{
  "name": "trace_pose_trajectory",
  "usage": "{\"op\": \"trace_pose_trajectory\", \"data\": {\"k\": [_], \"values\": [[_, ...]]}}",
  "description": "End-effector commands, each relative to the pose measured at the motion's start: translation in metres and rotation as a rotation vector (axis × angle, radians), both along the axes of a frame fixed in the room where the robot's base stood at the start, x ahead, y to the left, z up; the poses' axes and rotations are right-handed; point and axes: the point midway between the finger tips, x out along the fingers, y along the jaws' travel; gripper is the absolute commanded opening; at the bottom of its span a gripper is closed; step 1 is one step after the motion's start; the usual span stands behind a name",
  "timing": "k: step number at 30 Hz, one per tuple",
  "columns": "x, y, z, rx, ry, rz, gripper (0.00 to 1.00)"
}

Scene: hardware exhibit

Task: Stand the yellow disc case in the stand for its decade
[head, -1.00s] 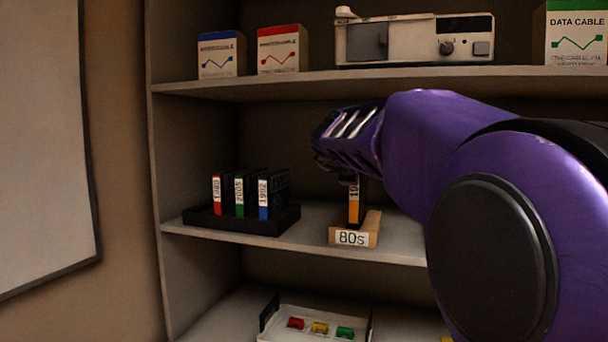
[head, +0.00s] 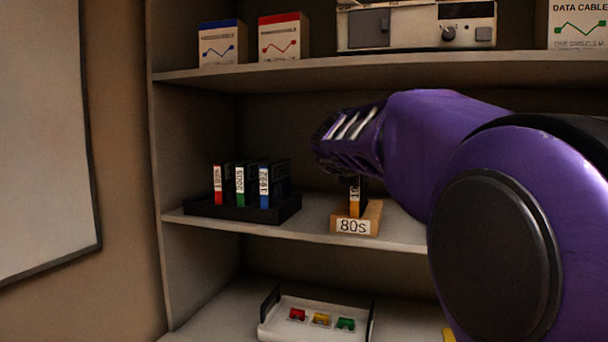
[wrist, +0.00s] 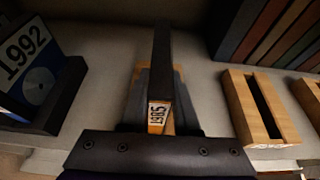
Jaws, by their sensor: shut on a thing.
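My gripper (head: 352,174) is shut on the yellow disc case (head: 355,200), which has a dark body and a yellow spine. In the wrist view the case (wrist: 158,117) stands upright between the fingers, its spine reading 1985. The wooden stand marked 80s (head: 368,222) is on the middle shelf, directly under the case. The case's lower end is in line with the stand's slot and appears to be inside it. My gripper hides the case's upper part, and I cannot see whether its bottom rests on the slot floor.
Left of the stand, a black rack (head: 230,209) holds red, green and blue cases. In the wrist view, another slotted wooden stand (wrist: 240,92) is on the right, with a further one at the edge. The upper shelf (head: 300,72) is above my gripper. A tray (head: 275,330) sits below.

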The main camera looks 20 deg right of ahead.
Motion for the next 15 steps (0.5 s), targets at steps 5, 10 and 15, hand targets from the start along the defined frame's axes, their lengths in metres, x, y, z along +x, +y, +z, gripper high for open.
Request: {"op": "trace_pose_trajectory", "data": {"k": [5, 10, 15], "values": [[-0.0001, 0.0000, 0.0006, -0.001, -0.002, 0.000, 0.00], [-0.0001, -0.0001, 0.0007, -0.001, -0.002, 0.000, 0.00], [-0.0001, -0.0002, 0.0005, -0.001, -0.002, 0.000, 0.51]]}}
